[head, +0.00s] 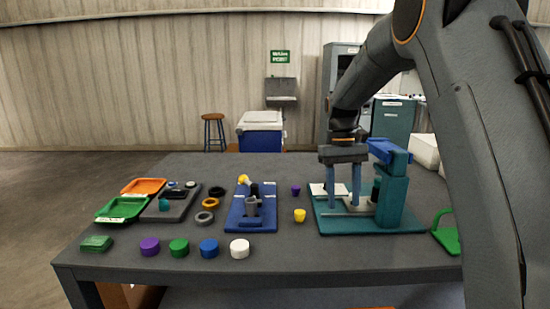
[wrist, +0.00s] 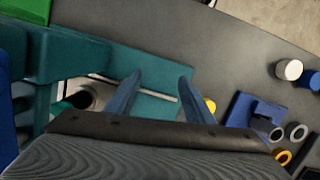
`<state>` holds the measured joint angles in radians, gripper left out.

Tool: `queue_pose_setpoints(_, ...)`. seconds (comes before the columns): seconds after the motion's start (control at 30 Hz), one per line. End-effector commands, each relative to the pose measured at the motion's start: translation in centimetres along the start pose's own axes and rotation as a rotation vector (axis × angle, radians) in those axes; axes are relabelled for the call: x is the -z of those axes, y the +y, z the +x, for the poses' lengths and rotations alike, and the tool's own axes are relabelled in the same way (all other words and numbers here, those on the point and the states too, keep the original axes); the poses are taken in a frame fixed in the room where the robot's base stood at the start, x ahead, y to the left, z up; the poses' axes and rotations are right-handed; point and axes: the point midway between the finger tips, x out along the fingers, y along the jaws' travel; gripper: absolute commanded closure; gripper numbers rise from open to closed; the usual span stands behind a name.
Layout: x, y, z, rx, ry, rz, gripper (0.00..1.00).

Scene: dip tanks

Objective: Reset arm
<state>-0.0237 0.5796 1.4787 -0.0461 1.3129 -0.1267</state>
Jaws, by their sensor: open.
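My gripper (head: 344,186) is above the left part of the teal base plate (head: 372,225) of a teal press-like fixture. Its two blue fingers point down, stand apart and hold nothing. In the wrist view my gripper (wrist: 160,90) also shows open, with only the teal plate and a thin light rod visible between and beyond the fingers. The upright teal column (head: 393,195) with a blue top (head: 389,152) stands just right of the fingers. Whether the fingertips touch the plate cannot be told.
A blue fixture (head: 238,216) stands left of the teal one, with a yellow cup (head: 299,215) and a purple cup (head: 295,189) between. Several coloured caps line the front edge, including a white one (head: 240,248). Green (head: 118,209) and orange (head: 145,187) trays lie far left. The front middle-right is clear.

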Motion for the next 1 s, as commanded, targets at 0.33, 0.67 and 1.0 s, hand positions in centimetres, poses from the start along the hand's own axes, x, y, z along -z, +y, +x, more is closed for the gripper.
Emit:
queue_pose_setpoints(0.33, -12.7, -2.4, 6.5, 0.02, 0.124, 0.085, 0.52)
queue_pose_setpoints(0.67, -24.0, -4.6, 13.2, 0.034, 0.217, 0.159, 0.52)
queue_pose_setpoints(1.0, -26.2, -4.9, 14.6, 0.037, 0.233, 0.175, 0.52)
